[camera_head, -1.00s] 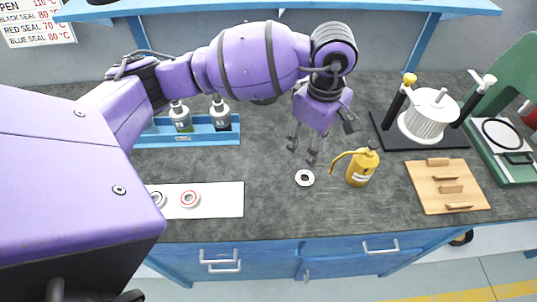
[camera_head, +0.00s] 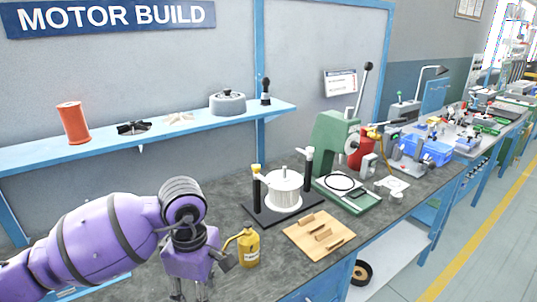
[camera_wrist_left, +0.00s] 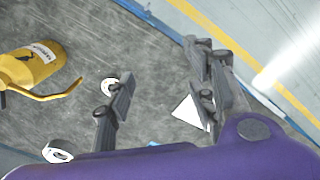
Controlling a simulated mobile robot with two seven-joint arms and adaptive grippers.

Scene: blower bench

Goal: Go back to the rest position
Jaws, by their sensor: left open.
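My left gripper (camera_head: 188,291) hangs over the bench just left of the yellow oil can (camera_head: 248,246), with its fingertips near the bottom edge of the head view. In the left wrist view the gripper (camera_wrist_left: 160,88) has its fingers spread, with nothing held between them. The oil can (camera_wrist_left: 30,68) lies to the left of the fingers there. A small pale ring (camera_wrist_left: 109,86) shows beside the left finger, partly covered by it. Another white ring (camera_wrist_left: 58,151) is at the lower left. My right gripper is in neither view.
A wooden board (camera_head: 318,238), a black stand with a white coil (camera_head: 284,190) and a green press (camera_head: 334,140) stand right of the oil can. A blue shelf (camera_head: 50,156) runs above the bench, carrying an orange spool (camera_head: 73,122). Bare bench lies under the gripper.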

